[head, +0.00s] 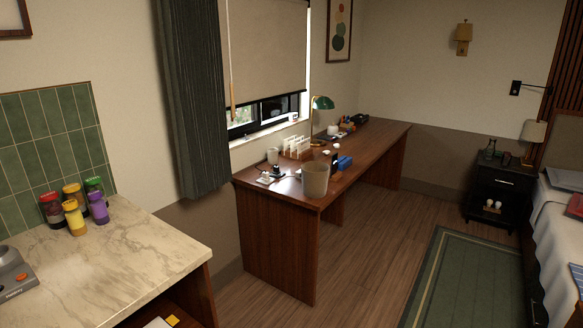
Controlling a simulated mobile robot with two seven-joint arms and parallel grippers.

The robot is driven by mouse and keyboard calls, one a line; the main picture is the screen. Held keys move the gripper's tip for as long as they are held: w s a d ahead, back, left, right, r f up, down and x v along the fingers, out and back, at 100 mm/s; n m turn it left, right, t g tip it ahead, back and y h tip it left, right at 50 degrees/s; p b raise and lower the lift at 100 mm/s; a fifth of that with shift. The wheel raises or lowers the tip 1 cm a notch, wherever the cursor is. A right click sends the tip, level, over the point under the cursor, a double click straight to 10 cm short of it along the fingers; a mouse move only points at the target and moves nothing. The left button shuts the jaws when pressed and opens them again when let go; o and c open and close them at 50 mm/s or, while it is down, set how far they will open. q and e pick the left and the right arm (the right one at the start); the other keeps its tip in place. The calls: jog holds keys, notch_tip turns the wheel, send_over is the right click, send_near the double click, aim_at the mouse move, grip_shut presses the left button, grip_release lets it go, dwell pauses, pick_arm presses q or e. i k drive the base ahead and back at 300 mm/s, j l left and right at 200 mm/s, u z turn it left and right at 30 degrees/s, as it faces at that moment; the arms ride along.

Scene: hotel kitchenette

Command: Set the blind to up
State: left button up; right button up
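The blind (265,50) is a beige roller blind over the window behind the desk. It hangs most of the way down, and a strip of window glass (262,112) shows below its bottom edge. A thin cord or wand (232,96) hangs near its left side. A dark green curtain (192,95) hangs just left of the window. The blind's top edge is out of the frame. Neither of my grippers shows in the head view.
A long wooden desk (375,150) stands under the window, with a bin-like cup (315,180), lamp (322,103) and small items on it. A marble counter (120,245) with several jars is at left. Open wooden floor (350,255) and a green rug (470,280) lie right of the desk.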

aim_at(244, 104)
jog(key=i, duration=1.2)
jog(key=i+z, duration=0.1)
jog(key=i, duration=1.1)
jog(key=i+j, duration=0.2)
jog(key=i, duration=1)
